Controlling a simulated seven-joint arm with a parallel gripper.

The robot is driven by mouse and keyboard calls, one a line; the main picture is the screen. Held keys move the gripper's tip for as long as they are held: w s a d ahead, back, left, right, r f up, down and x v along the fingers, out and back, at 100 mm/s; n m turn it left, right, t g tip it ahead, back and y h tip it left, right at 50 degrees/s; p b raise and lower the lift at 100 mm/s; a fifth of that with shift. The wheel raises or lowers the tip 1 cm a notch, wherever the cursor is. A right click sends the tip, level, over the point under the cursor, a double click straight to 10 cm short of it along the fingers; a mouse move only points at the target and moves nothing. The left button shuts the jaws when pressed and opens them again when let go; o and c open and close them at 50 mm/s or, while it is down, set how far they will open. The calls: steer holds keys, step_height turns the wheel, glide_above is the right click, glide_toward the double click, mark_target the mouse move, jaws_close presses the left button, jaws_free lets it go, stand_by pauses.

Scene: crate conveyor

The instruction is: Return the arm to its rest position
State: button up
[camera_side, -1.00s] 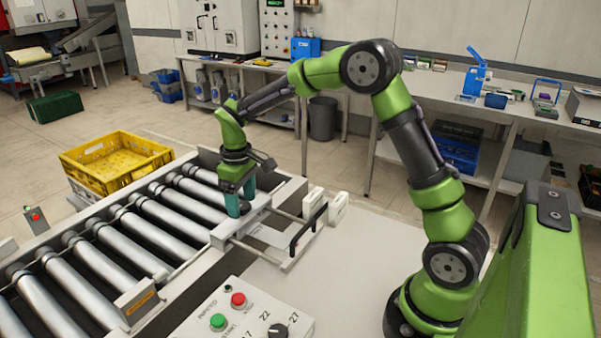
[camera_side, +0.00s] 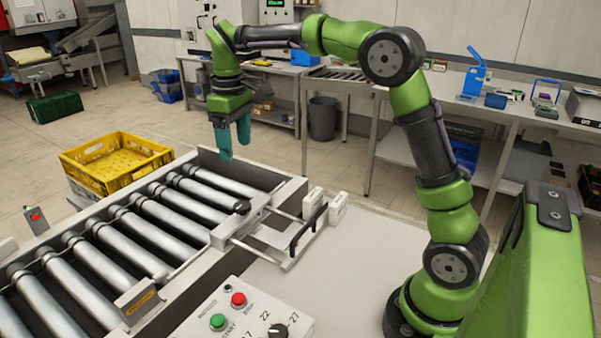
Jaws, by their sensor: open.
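My green arm reaches left from its base at the lower right. My gripper (camera_side: 233,148) hangs with its teal fingers pointing down, above the far end of the roller conveyor (camera_side: 150,235). It is open and holds nothing, and it is clear of the rollers.
A yellow crate (camera_side: 117,160) stands beyond the conveyor on the left. A slide with a black handle (camera_side: 308,230) juts out at the conveyor's right. A control box (camera_side: 240,315) is in front. Benches line the back wall, with a grey bin (camera_side: 323,118) beside them.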

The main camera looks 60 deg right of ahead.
steer(key=shift+r, duration=0.95)
steer(key=s+a+f+m+t+y, duration=0.1)
steer(key=s+a+m+t, duration=0.1)
steer(key=s, duration=0.9)
steer(key=s+a+f+m+t+y, duration=0.1)
steer(key=s+a+f+m+t, duration=0.1)
steer(key=s, duration=0.9)
steer(key=a+m+t, duration=0.1)
steer(key=m+t, duration=0.1)
steer(key=t, duration=0.1)
steer(key=shift+s+a, duration=0.15)
